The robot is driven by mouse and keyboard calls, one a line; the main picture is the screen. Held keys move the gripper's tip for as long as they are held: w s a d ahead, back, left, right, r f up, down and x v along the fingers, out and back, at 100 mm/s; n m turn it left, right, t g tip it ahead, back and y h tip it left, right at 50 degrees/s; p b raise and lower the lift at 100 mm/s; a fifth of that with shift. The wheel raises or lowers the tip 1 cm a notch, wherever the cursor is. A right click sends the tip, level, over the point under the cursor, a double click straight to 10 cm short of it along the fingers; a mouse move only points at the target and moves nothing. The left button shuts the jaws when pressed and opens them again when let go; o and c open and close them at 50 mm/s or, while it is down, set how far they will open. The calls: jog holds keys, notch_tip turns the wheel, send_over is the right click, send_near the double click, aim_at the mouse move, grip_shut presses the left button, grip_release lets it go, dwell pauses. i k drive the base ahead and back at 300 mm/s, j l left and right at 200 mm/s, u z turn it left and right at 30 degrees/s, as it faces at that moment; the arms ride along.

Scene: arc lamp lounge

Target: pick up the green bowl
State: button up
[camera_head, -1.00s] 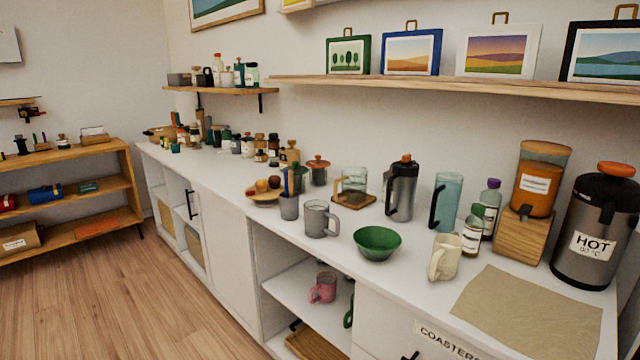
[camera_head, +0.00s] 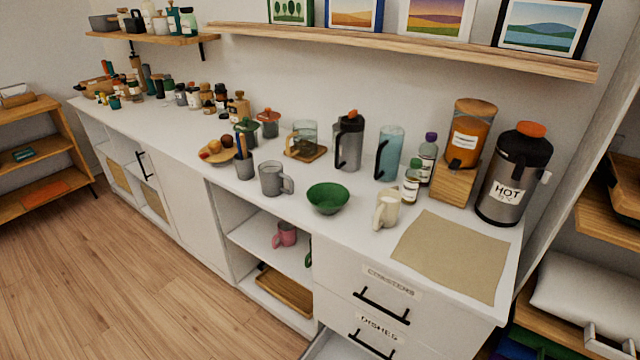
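The green bowl (camera_head: 328,198) stands upright on the white counter (camera_head: 345,236), near its front edge. It looks empty. A grey mug (camera_head: 271,179) is to its left and a cream mug (camera_head: 387,209) to its right, both a little apart from it. My gripper does not show in the head view.
A beige mat (camera_head: 455,255) covers the counter's right end. A dark pitcher (camera_head: 349,142), a blue pitcher (camera_head: 390,152) and bottles stand behind the bowl. A lower drawer (camera_head: 340,346) labelled DISHES stands partly open below. The wooden floor at left is clear.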

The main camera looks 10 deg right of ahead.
aim_at(328, 198)
jog(key=i+j, duration=0.1)
jog(key=j, duration=0.3)
jog(key=i+j, duration=0.1)
jog(key=j, duration=0.75)
jog(key=i+j+u, duration=0.1)
jog(key=j, duration=0.35)
jog(key=i+j, duration=0.15)
jog(key=j, duration=0.25)
jog(key=i+j, duration=0.1)
jog(key=j, duration=0.35)
jog(key=i+u, duration=0.1)
jog(key=i, duration=0.65)
jog(key=i+l, duration=0.15)
jog(key=i, duration=0.1)
